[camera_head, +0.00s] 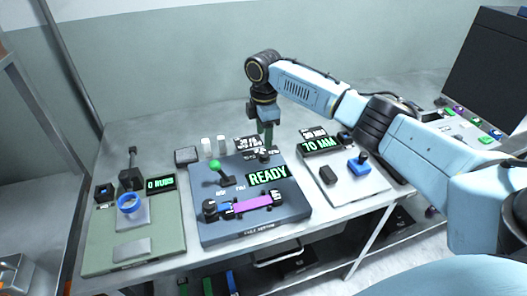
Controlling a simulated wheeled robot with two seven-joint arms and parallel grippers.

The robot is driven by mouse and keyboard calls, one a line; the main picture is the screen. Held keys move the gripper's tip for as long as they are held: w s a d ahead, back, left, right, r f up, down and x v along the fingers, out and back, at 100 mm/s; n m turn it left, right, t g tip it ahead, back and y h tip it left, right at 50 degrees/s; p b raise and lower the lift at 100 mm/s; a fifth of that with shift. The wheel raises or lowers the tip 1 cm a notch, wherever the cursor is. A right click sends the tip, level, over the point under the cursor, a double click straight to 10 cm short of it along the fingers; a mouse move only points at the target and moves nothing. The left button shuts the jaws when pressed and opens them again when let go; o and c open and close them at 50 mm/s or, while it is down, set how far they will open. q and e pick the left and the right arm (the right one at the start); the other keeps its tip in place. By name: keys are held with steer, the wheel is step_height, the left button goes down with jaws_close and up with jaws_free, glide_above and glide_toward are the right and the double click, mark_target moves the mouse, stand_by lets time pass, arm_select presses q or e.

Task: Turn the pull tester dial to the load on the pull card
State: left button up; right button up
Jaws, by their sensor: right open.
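The pull tester (222,230) is a dark blue-grey board in the middle of the table. Its display (268,176) reads READY in green. A small dark dial (264,157) sits at its back edge, with tiny marks around it that are too small to read. My right gripper (267,143) points down right above the dial, open; I cannot tell whether its fingers touch the dial or surround it. A small dark card with white print (246,143) stands behind the tester, partly behind the gripper; its print is unreadable. My left gripper is not in view.
On the tester are a green-knobbed lever (215,164) and a purple strip (247,204) between clamps. A green board (160,250) with a blue ring (129,203) stands left. A pale board (352,190) showing 70 MM stands right. The table behind is mostly clear.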

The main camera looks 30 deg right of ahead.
mark_target(264, 154)
step_height(264, 154, down, 7)
steer(key=shift+r+b, duration=0.1)
steer(key=shift+b, duration=0.2)
steer(key=c, duration=1)
